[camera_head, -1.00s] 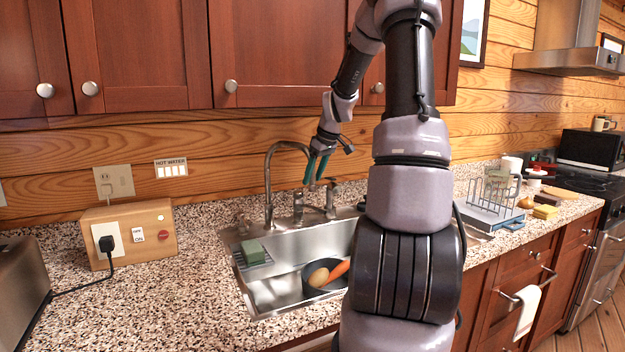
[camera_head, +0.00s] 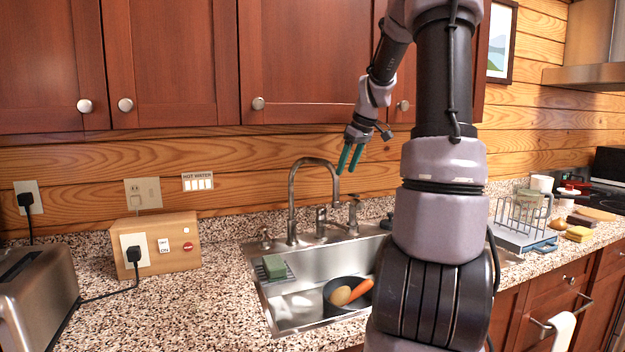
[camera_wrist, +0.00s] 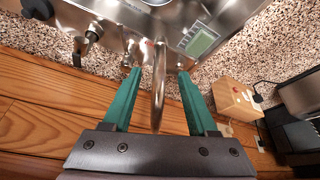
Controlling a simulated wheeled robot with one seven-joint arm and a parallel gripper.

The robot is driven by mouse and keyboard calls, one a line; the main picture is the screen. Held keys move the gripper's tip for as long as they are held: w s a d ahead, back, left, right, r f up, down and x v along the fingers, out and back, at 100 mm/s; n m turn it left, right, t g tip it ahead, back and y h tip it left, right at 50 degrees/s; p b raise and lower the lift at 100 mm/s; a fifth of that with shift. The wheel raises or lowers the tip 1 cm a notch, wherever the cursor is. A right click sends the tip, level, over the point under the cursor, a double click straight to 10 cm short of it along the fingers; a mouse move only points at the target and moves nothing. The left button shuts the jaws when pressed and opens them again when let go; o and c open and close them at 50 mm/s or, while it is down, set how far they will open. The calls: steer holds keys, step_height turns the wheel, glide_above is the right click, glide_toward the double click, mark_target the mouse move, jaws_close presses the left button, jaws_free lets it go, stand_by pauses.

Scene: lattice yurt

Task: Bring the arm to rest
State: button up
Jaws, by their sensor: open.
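My gripper (camera_head: 350,158) has two green fingers and hangs from my raised arm, in front of the wooden wall and just above the faucet's right side. In the wrist view the fingers of my gripper (camera_wrist: 158,80) are spread apart with nothing held between them. The curved metal faucet (camera_head: 293,195) stands at the back of the sink. In the wrist view the faucet (camera_wrist: 159,90) appears between the fingers, but I cannot tell how close it is. My arm blocks part of the sink in the head view.
The steel sink (camera_head: 330,258) holds a dark pan (camera_head: 340,305) with a carrot and a round yellowish item. A green sponge (camera_head: 274,265) lies on a rack at its left. A wooden switch box (camera_head: 170,250) and toaster (camera_head: 40,295) stand left. Cabinets (camera_head: 310,60) hang above.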

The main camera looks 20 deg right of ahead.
steer(key=s+a+r+m+t, duration=0.1)
steer(key=s+a+r+m, duration=0.2)
steer(key=s+a, duration=0.6)
steer(key=s+a+r+m+t, duration=0.2)
steer(key=s+a+r+m, duration=0.2)
steer(key=s+a, duration=0.6)
steer(key=s+m, duration=0.1)
steer(key=s, duration=0.5)
steer(key=shift+s+r+m, duration=0.25)
steer(key=shift+s+m, duration=0.1)
steer(key=shift+m, duration=0.05)
